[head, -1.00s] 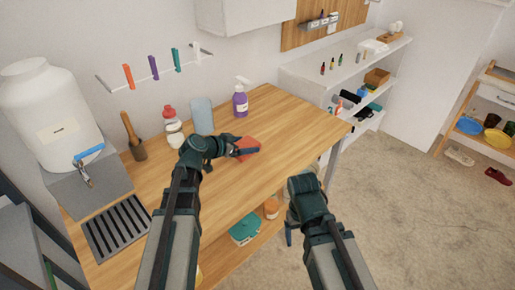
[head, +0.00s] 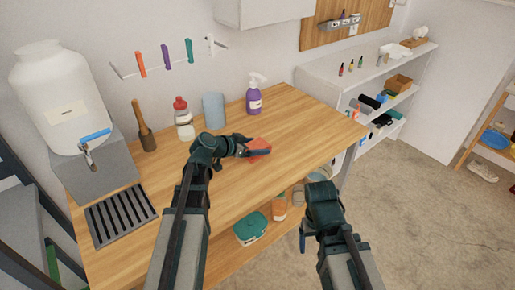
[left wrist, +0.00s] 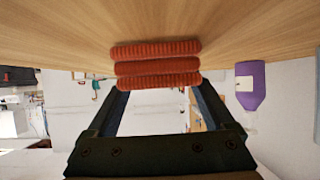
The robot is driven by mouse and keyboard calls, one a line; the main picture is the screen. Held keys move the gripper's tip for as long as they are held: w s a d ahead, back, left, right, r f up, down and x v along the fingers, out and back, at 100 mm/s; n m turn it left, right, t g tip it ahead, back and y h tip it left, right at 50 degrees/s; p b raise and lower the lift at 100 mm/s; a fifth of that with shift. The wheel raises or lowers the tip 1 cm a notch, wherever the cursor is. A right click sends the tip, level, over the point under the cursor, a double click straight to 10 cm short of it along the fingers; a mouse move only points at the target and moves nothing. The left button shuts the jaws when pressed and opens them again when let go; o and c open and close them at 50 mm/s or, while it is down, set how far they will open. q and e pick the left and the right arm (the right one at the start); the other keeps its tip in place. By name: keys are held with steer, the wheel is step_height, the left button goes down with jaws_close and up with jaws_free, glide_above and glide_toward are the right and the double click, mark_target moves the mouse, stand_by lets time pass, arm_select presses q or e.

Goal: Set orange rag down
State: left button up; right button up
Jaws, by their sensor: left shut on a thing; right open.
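The orange rag (head: 258,147) is a folded, ribbed cloth over the wooden table (head: 290,125). My left gripper (head: 262,153) is shut on it. In the left wrist view the rag (left wrist: 157,65) shows as stacked folds between the fingertips, close to or touching the wooden top; I cannot tell which. My right gripper (head: 304,236) is open and empty, off the table's front edge and lower than the top.
A purple spray bottle (head: 254,95), a grey-blue cylinder (head: 214,111), a red-capped bottle (head: 183,119) and a wooden pestle (head: 144,127) stand along the back. A drain grate (head: 120,214) lies at left. The tabletop right of the rag is clear.

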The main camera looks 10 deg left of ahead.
arm_select(q)
steer(key=shift+f, duration=0.1)
steer(key=o, duration=1.1)
steer(key=p+v, duration=0.6)
steer(key=v, duration=0.6)
